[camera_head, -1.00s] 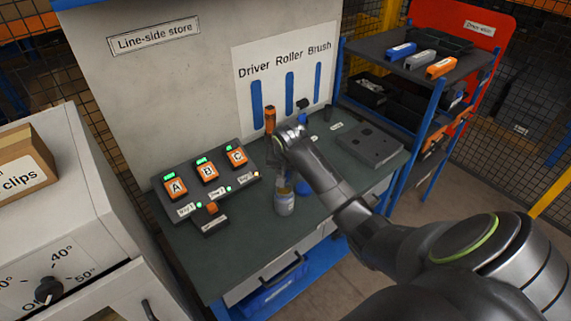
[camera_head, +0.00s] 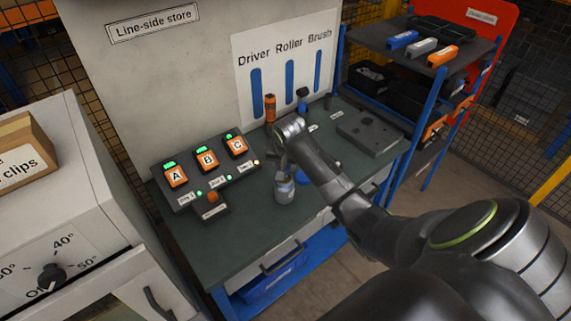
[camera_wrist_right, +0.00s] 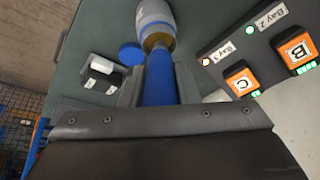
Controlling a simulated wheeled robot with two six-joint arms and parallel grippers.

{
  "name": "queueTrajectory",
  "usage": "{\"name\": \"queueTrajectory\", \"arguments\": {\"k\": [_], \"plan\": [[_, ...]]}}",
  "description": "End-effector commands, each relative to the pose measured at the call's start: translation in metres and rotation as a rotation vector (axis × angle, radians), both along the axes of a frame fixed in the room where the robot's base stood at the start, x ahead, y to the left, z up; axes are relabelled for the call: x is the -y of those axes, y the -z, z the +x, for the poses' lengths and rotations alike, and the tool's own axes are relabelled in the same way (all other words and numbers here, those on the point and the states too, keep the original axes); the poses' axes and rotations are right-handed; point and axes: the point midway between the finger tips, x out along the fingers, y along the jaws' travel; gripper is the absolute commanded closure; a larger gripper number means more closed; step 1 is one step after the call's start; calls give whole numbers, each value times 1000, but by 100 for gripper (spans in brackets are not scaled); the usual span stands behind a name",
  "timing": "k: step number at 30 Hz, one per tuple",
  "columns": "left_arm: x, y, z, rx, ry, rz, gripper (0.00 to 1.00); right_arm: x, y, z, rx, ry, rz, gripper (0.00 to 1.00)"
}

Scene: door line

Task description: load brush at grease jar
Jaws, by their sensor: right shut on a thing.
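My right gripper (camera_head: 281,160) is over the dark green bench, directly above the grease jar (camera_head: 285,192). It is shut on a blue-handled brush (camera_wrist_right: 160,80), which shows between the two fingers in the right wrist view. The brush points down at the jar, a pale container with a grey-blue band, also in the right wrist view (camera_wrist_right: 154,14). The far end of the handle meets the amber jar mouth. The bristles are hidden, so I cannot tell how deep they sit. The jar stands upright. My left gripper is not in view.
A blue disc, like a lid (camera_wrist_right: 131,53), lies beside the jar. A control panel (camera_head: 207,170) with orange A, B and C blocks is left of it. An orange-handled tool (camera_head: 270,107) stands behind. A grey plate (camera_head: 370,137) lies on the right of the bench (camera_head: 235,242).

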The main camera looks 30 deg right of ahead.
Motion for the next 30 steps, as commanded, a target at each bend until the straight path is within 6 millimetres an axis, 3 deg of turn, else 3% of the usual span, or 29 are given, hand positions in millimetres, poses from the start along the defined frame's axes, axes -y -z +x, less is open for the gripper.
{"name": "queueTrajectory", "arguments": {"k": [30], "plan": [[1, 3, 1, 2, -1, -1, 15, 0, 10, 0, 0, 0, 0, 94]]}}
